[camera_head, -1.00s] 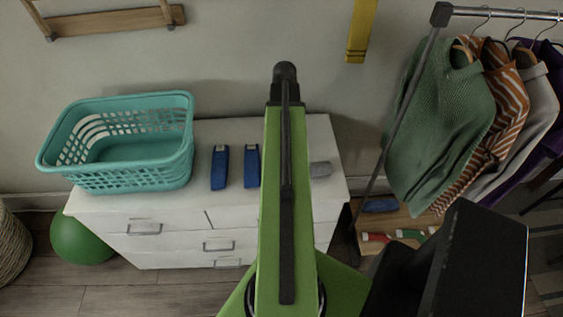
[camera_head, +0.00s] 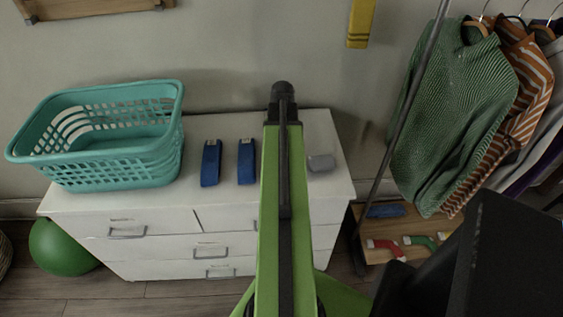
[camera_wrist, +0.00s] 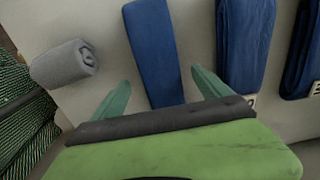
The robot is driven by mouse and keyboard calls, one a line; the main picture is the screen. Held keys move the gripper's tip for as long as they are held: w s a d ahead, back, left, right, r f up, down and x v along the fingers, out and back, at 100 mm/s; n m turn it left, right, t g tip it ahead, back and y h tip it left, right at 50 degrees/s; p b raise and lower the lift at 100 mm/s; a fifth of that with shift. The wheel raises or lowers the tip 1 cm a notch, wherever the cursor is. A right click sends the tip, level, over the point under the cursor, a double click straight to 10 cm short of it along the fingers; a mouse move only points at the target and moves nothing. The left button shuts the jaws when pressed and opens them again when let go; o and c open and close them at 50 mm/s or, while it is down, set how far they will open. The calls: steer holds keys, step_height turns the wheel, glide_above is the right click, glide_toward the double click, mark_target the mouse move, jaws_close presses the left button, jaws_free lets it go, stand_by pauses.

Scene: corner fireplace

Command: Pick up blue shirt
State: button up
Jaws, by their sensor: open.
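Folded dark-blue cloths lie on the white dresser. Two show in the head view, a left one (camera_head: 211,163) and a right one (camera_head: 246,162). The wrist view shows three: one (camera_wrist: 153,50) almost between my finger tips, and two labelled ones further right (camera_wrist: 245,42) and at the right edge (camera_wrist: 302,50). My arm hides the third from the head view. I cannot tell which is the shirt. My gripper (camera_wrist: 162,88) is open and empty, its two pale-green fingers apart, with the nearest cloth's lower end showing between them. The fingers are hidden in the head view.
The white dresser (camera_head: 160,208) also holds a teal basket (camera_head: 120,165) at left and a grey rolled cloth (camera_head: 321,162), also in the wrist view (camera_wrist: 65,65). A clothes rack (camera_head: 405,115) with a green sweater (camera_head: 455,115) stands right. A green ball (camera_head: 62,246) lies left.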

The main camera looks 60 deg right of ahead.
step_height(320, 180, down, 3)
steer(key=shift+r+b, duration=0.1)
steer(key=shift+b, duration=0.65)
steer(key=shift+r, duration=0.15)
steer(key=c, duration=1.6)
